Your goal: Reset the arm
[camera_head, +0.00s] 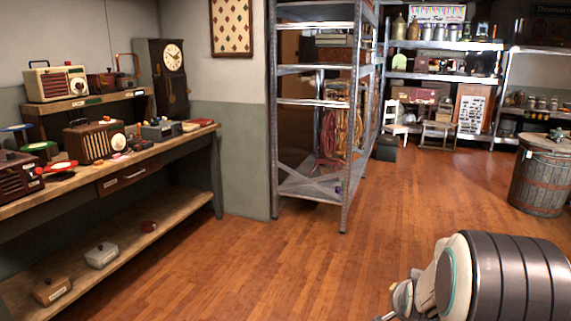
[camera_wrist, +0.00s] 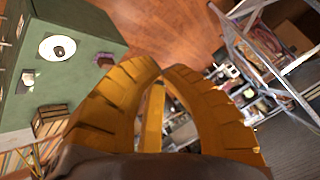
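My gripper (camera_wrist: 162,68) fills the lower middle of the wrist view. Its two yellow ribbed fingers bow outward and their tips come together, with a narrow gap between them lower down. I see no object held between the fingertips. In the camera_head view, part of my arm (camera_head: 505,278) shows at the bottom right, over the wooden floor. The gripper's fingers cannot be made out there.
A workbench (camera_head: 168,152) with radios and a clock (camera_head: 173,58) stands at the left. A metal shelf rack (camera_head: 345,180) stands mid-picture, with a wooden barrel (camera_head: 540,182) at the right. The wooden floor (camera_head: 290,262) between them is clear.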

